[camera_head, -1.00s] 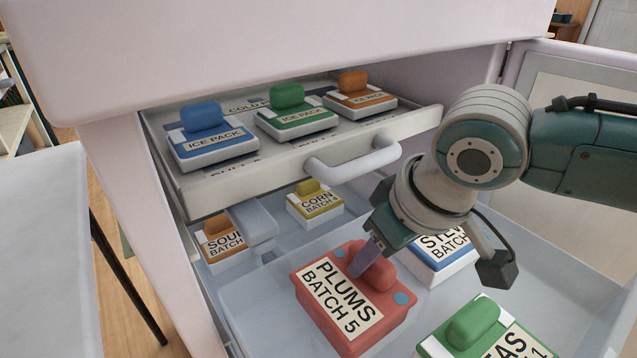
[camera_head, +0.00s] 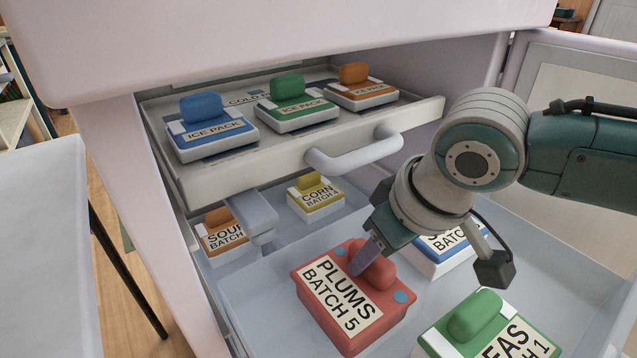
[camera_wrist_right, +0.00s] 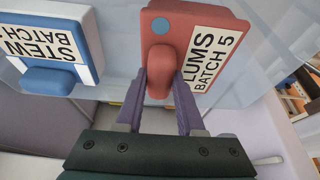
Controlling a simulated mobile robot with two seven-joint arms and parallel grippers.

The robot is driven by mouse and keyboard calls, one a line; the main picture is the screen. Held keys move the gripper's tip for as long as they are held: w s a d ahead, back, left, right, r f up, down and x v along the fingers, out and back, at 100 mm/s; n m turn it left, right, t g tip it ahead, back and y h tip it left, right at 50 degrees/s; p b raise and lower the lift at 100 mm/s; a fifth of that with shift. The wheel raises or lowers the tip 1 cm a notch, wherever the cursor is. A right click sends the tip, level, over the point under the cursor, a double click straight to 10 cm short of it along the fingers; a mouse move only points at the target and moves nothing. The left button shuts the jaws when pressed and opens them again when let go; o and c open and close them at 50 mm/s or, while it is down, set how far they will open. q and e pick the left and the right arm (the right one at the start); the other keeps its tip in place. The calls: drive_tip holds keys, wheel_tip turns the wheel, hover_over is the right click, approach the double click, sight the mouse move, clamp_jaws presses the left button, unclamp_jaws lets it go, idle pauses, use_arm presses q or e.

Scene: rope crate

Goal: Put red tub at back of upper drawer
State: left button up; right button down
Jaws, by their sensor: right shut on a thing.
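The red tub (camera_head: 337,320), labelled PLUMS BATCH 5, is over the lower drawer in the head view. My right gripper (camera_head: 368,258) is shut on the red handle on its lid. In the right wrist view both fingers of the right gripper (camera_wrist_right: 160,95) press on the handle of the red tub (camera_wrist_right: 179,30). I cannot tell whether the tub's base touches the drawer floor. The upper drawer (camera_head: 225,184) is pulled partly out and holds blue, green and orange ice packs on a tray. My left gripper is not in view.
The lower drawer (camera_head: 270,290) also holds a blue stew tub (camera_head: 450,252), a green peas tub (camera_head: 480,325), a yellow corn tub (camera_head: 316,200) and an orange soup tub (camera_head: 222,235). The upper drawer's handle (camera_head: 355,157) juts out close to my right wrist. A table stands at left.

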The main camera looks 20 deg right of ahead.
drive_tip(key=shift+f, duration=0.15)
drive_tip(key=c, duration=0.5)
unclamp_jaws()
drive_tip(key=shift+o, duration=0.3)
drive_tip(key=shift+f, duration=0.1)
drive_tip(key=p+v, duration=0.4)
drive_tip(key=v, duration=0.6)
drive_tip(key=shift+p, duration=0.35)
